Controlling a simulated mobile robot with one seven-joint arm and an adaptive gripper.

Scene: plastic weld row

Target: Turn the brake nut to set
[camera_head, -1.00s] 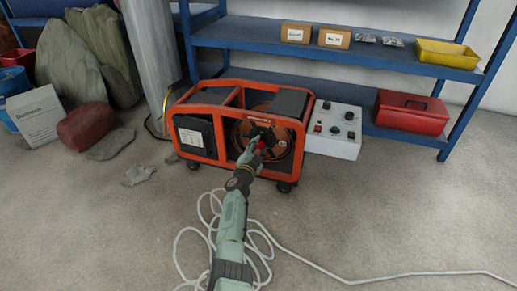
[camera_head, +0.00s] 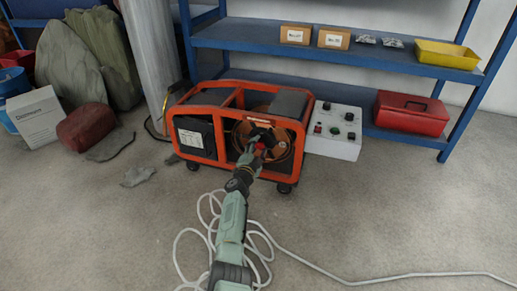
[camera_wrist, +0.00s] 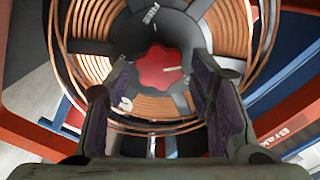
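The brake nut is a red lobed knob (camera_wrist: 160,68) at the centre of a dark hub on the wire spool (camera_wrist: 232,30) in the wrist view. A short white line on the knob points right. The hub carries pale marks, one at the top and one at lower left, too small to read surely. My gripper (camera_wrist: 162,74) is open, with one finger left and one right of the knob and visible gaps on both sides. Its depth relative to the knob is unclear. In the head view my gripper (camera_head: 254,150) reaches the spool, with some red showing beside it.
The spool sits inside an orange-framed machine (camera_head: 225,83) on small wheels. A grey control box (camera_head: 345,118) stands to its right. A blue shelf (camera_head: 260,40) is behind. A white cable (camera_head: 325,275) lies coiled on the floor beneath my arm.

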